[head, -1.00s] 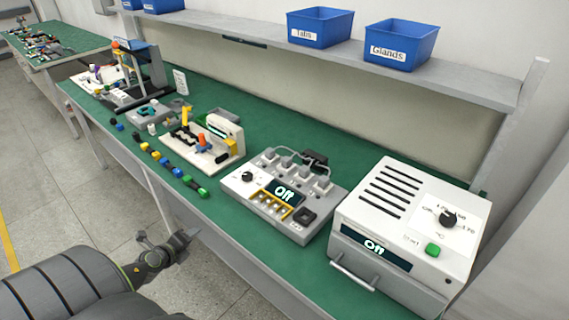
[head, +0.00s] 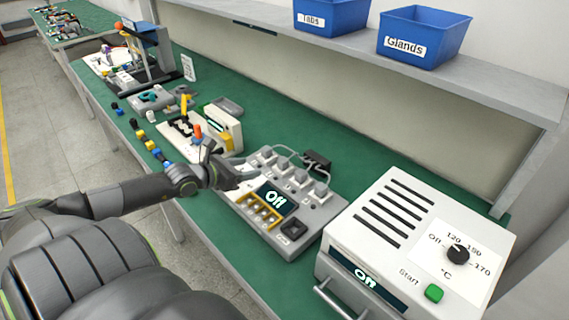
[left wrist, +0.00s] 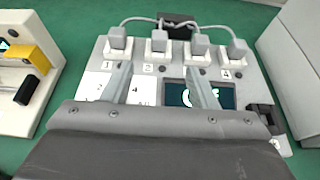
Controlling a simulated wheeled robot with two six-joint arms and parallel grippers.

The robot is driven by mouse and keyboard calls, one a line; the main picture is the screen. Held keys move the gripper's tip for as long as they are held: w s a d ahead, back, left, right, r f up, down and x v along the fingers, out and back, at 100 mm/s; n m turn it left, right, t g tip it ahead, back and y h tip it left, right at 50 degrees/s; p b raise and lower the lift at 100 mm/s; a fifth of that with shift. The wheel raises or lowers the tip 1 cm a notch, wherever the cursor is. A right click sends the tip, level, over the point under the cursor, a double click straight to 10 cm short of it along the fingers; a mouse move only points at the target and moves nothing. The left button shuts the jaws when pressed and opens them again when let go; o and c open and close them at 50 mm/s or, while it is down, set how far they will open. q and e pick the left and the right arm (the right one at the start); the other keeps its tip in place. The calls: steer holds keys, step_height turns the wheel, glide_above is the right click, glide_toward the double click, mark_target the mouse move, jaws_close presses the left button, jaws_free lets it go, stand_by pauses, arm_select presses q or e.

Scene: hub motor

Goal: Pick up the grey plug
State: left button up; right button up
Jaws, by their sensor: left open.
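Several grey plugs sit in a row of white numbered sockets along the back of a grey box (head: 315,222) with an "Off" display. One plug (head: 267,152) is at the left end of the row and another (head: 320,188) at the right end. In the left wrist view the plugs (left wrist: 158,42) stand upright, with grey cables running behind them. My left gripper (head: 238,168) is open and empty over the left part of the box. In the wrist view its fingers (left wrist: 162,78) point toward the row, apart from the plugs. My right gripper is not in view.
A white oven-like unit (head: 400,235) with a dial stands right of the box. A white fixture (head: 220,125) with coloured parts stands left. A shelf (head: 350,65) with blue bins (head: 423,38) runs above the back. Small coloured pieces (head: 152,147) lie along the front edge.

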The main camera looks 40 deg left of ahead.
mark_target(280, 162)
arm_select(q)
steer(key=b+x, duration=0.1)
steer(key=x, duration=0.2)
steer(key=shift+f, duration=0.25)
steer(key=b+x, duration=0.2)
steer(key=x, duration=0.4)
steer(key=shift+r, duration=0.15)
steer(key=shift+x, duration=1.05)
steer(key=x, duration=0.4)
steer(key=shift+b, duration=0.35)
steer(key=shift+s, duration=0.1)
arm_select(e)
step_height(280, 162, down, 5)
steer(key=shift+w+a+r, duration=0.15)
arm_select(q)
steer(key=c, duration=1)
step_height(280, 162, up, 10)
steer(key=shift+f+p, duration=0.1)
steer(key=shift+p, duration=0.25)
steer(key=shift+c, duration=0.4)
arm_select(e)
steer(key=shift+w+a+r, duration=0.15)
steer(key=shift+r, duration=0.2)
